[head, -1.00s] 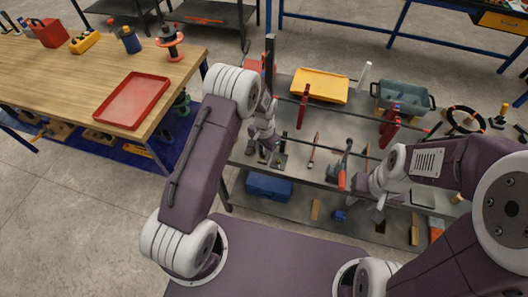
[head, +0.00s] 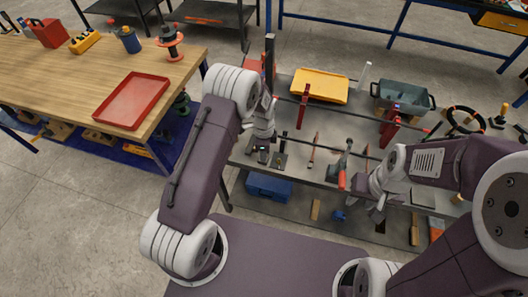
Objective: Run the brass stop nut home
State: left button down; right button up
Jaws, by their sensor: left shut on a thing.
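My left gripper (head: 264,152) is over the left end of the grey bench, by the left end of the near dark rod (head: 320,148). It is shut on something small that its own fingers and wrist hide. I cannot make out the brass stop nut in this view. My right gripper (head: 378,200) hangs at the bench's front edge, right of the red-handled tool (head: 343,178) and apart from the rods. Its fingers are too small and dark to tell open from shut. The far rod (head: 350,112) runs through red stands (head: 302,108).
A yellow tray (head: 320,86) and a grey bin (head: 402,95) stand at the bench's back. A second red stand (head: 390,128) is at the right. A dark upright post (head: 269,60) rises at the back left. A wooden table (head: 70,85) with a red tray is further left.

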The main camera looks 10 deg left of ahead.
pick_arm(q)
jog(key=m, duration=0.3)
jog(key=shift+w+r+m, duration=0.2)
jog(key=shift+m, duration=1.9)
jog(key=c, duration=1.2)
grip_release()
jog(key=shift+s+f, duration=0.1)
